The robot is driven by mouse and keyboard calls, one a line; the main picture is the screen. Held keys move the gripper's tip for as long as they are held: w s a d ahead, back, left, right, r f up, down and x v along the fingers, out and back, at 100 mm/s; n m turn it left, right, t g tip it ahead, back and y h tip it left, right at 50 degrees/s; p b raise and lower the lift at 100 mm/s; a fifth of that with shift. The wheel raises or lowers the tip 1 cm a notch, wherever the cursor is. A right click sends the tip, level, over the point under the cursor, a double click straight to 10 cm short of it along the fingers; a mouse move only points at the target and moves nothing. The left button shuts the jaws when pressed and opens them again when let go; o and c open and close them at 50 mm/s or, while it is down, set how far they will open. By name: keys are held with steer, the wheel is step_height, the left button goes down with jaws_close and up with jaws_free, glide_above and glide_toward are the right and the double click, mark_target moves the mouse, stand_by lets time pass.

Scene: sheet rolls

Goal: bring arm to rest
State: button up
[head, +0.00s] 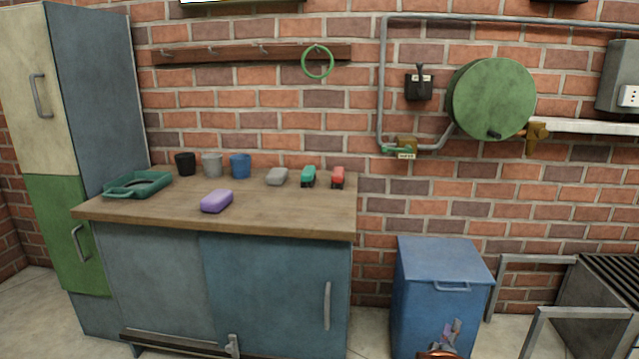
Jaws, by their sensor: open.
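My gripper and arm are not clearly in view in the head picture. A small orange-brown shape (438,354) shows at the bottom edge in front of the blue bin, and I cannot tell what it is. The wooden worktop (290,215) carries a green tray (138,185) at the left, a purple block (217,201) near the front, and black, grey and blue cups (240,166) at the back. A grey block (277,177), a green stapler-like item (308,176) and a red one (338,177) stand to the right.
A tall cabinet (95,90) stands left of the counter. A lidded blue bin (440,300) stands right of it, with metal frames (540,262) farther right. A green ring (317,62) hangs on the hook rail (230,53). A green reel (490,98) is on the brick wall.

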steer(key=w+a+r+m+g+y+p, duration=0.1)
steer(key=w+a+r+g+y+p, duration=0.15)
steer(key=a+r, duration=0.4)
steer(key=w+a+r+m+g+y+p, duration=0.1)
steer(key=w+a+r+y+p, duration=0.25)
steer(key=r, duration=0.65)
steer(key=s+a+r+g+y+p, duration=0.45)
steer(key=s+a+r, duration=0.55)
steer(key=r, duration=0.3)
steer(key=s+a+r+m+g+y+p, duration=0.1)
steer(key=s+a+r+g+p, duration=0.1)
steer(key=s+r, duration=0.35)
steer(key=s+a+r+g+p, duration=0.1)
steer(key=s+a+r+p, duration=0.1)
steer(key=s, duration=0.6)
steer(key=s+a+r+m+g+y+p, duration=0.1)
steer(key=s+a+r+g+p, duration=0.1)
steer(key=s+r, duration=0.35)
steer(key=s+r+g+p, duration=0.2)
steer(key=s+r, duration=0.1)
steer(key=s, duration=0.9)
steer(key=s+d+r+m+g+p, duration=0.1)
steer(key=s+r+g+p, duration=0.1)
steer(key=s, duration=1)
steer(key=s+d+r+m+g+p, duration=0.1)
steer(key=s+r, duration=0.3)
steer(key=s, duration=0.8)
steer(key=shift+r+g+h+p, duration=0.3)
steer(key=shift+g+h+p, duration=0.15)
steer(key=shift+g+p, duration=0.4)
